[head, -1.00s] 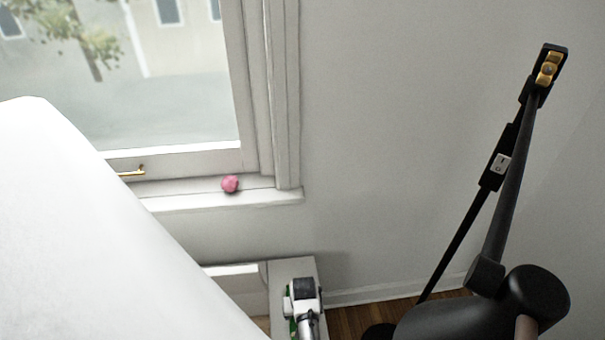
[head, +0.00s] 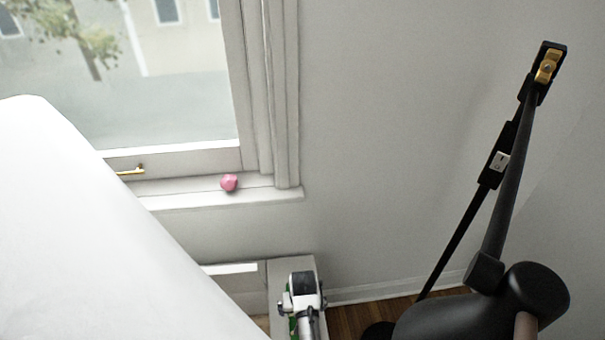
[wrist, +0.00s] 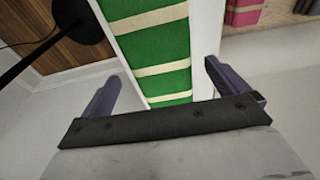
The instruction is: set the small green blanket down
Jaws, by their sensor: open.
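The small green blanket (wrist: 155,55) has cream stripes and fills the upper middle of the wrist view. It lies along a white surface (wrist: 203,35), whose bare strip shows at its right. My gripper (wrist: 168,92) is open, with one finger on each side of the blanket's near part. Whether the fingers touch it I cannot tell. In the head view my gripper (head: 303,285) is over the white ledge below the window, and only a sliver of the green blanket (head: 292,326) shows beside it.
A pink ball-like object (head: 229,183) sits on the windowsill (head: 225,199). A black floor lamp (head: 505,200) stands at the right, its dark round base (wrist: 80,22) on the wood floor. A pink item (wrist: 243,12) lies at the wrist view's upper right. A large white surface fills the head view's left.

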